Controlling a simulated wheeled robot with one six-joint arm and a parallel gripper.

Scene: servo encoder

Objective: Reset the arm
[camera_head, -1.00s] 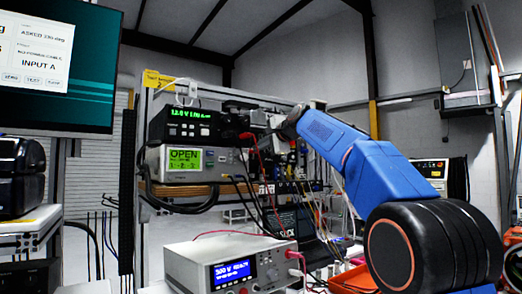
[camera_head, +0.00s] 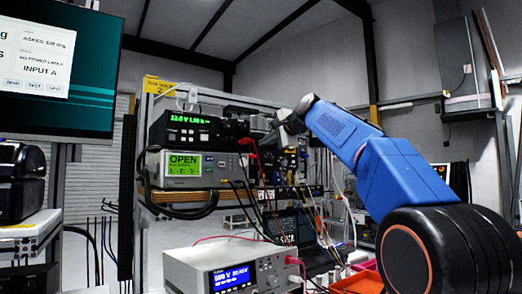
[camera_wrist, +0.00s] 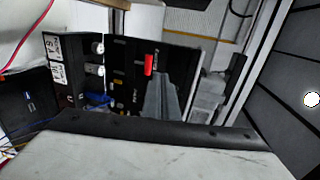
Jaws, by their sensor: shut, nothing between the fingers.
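My blue arm (camera_head: 345,135) reaches from the lower right toward the instrument rack. My gripper (camera_head: 270,137) is small and dark at its far end, in front of the rack's right part. It is shut and empty. In the head view it overlaps the cables and tools behind it, so I cannot tell whether it touches anything. In the wrist view, grey finger-like shapes stand before a dark panel with a red part (camera_wrist: 149,65). A pale, dark-edged surface (camera_wrist: 150,150) fills the bottom of that view.
The rack shelf holds a supply with green digits (camera_head: 185,122) and a meter reading OPEN (camera_head: 184,163). A bench instrument with a blue screen (camera_head: 232,278) stands in front, with a red lead. Orange trays (camera_head: 360,282) lie right of it. A monitor (camera_head: 90,110) is at left.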

